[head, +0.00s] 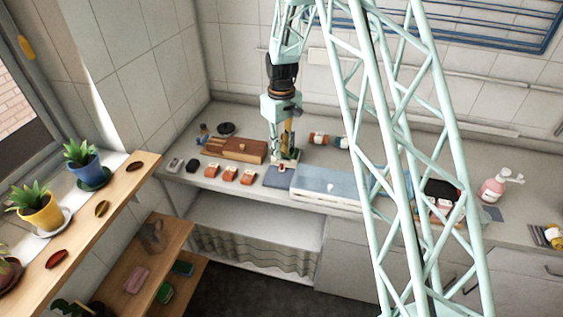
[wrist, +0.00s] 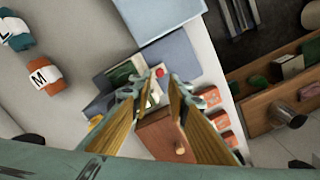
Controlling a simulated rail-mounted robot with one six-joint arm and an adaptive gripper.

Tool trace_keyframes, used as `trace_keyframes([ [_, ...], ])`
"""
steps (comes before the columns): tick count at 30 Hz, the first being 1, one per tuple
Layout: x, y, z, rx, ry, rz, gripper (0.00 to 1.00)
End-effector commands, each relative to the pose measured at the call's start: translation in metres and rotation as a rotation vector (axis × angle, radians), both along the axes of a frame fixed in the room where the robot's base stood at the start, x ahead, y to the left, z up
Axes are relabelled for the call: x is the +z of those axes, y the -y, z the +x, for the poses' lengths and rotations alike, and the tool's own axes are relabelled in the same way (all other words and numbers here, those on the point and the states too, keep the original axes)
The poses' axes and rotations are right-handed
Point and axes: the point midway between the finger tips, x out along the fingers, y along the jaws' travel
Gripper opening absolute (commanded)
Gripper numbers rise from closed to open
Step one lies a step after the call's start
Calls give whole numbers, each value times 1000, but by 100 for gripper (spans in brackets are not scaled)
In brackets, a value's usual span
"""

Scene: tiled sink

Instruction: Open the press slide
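A small green-and-white device (wrist: 128,72) with a red knob (wrist: 160,72) lies just beyond my fingertips in the wrist view. It may be the press, but I cannot tell which part is its slide. The box also shows between my fingers in the wrist view (wrist: 158,133). My gripper (wrist: 163,88) points down at the counter, its two fingers apart with nothing held between them. The fingers hide part of the device, and contact with it cannot be told.
A blue-grey pad (head: 278,177) lies beside the device, with a pale blue-and-white tray (head: 325,187) to its right. Several orange blocks (head: 230,173) line the counter's front edge. Lettered rolls (head: 319,138) lie behind. A plant shelf (head: 110,207) is at left.

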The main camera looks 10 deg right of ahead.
Motion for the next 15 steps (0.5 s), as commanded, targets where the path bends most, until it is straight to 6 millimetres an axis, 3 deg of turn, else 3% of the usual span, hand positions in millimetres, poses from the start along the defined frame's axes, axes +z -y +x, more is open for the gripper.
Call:
trace_keyframes([
  [15, -53, 0, 0, 0, 1, 0, 16],
])
